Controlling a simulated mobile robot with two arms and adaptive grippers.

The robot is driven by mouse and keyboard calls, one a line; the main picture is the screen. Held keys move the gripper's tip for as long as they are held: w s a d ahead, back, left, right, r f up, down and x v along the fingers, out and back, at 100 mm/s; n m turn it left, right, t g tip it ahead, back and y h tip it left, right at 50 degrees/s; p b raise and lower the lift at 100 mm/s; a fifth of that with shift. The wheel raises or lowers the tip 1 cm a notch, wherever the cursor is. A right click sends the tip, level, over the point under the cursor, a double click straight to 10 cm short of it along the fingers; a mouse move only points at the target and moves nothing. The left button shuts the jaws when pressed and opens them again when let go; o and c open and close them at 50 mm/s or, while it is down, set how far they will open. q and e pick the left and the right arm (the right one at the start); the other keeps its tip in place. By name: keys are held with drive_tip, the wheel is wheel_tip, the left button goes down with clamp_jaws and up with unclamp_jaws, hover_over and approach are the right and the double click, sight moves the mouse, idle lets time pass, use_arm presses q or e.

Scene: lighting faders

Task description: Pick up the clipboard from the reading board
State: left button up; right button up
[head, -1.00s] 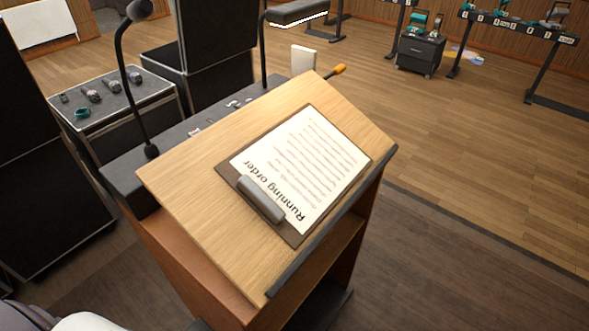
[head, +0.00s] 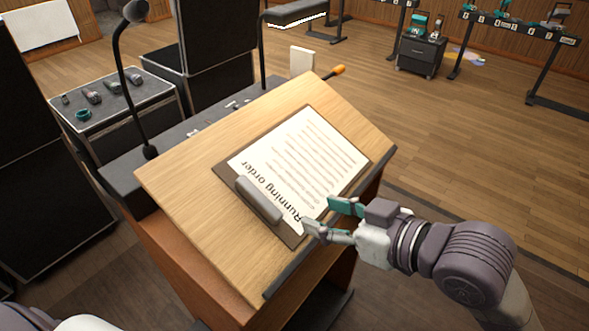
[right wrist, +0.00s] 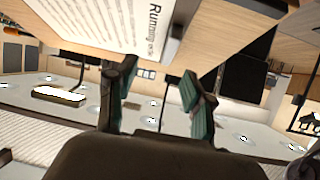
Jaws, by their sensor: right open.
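The clipboard (head: 293,165) lies on the sloped wooden reading board (head: 190,190) of a lectern. It holds a white sheet headed "Running order" under a grey clip (head: 259,199). My right gripper (head: 318,214) is open and empty, its fingertips at the clipboard's lower right edge near the front ledge. I cannot tell whether it touches the clipboard. In the right wrist view, the clipboard (right wrist: 95,25) is at the upper left, beyond the open fingers (right wrist: 158,85). My left gripper is not in view.
A black ledge (head: 330,225) runs along the board's lower edge. A gooseneck microphone (head: 125,75) stands at the left of the lectern. An orange-handled tool (head: 337,71) sticks out past the top corner. A black case (head: 110,100) carries small items. Floor at the right is open.

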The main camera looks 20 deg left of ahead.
drive_tip(key=a+r+n, duration=0.1)
drive_tip(key=r, duration=0.1)
drive_tip(key=p, duration=0.2)
approach(259, 195)
drive_tip(key=shift+g, duration=0.4)
drive_tip(key=x, duration=0.4)
drive_tip(key=shift+w+a+r, duration=0.15)
drive_tip(key=shift+w, duration=0.1)
drive_tip(key=p+x, duration=0.1)
drive_tip(key=x, duration=0.3)
drive_tip(key=shift+a, duration=0.2)
drive_tip(key=shift+w+a+f+p, duration=0.2)
drive_tip(key=shift+a+f+p, duration=0.1)
drive_tip(key=shift+a+f, duration=0.15)
drive_tip(key=shift+d, duration=0.1)
drive_tip(key=shift+c, duration=0.2)
drive_tip(key=shift+d, duration=0.1)
drive_tip(key=shift+c, duration=1.2)
drive_tip(key=shift+r, duration=0.1)
clamp_jaws()
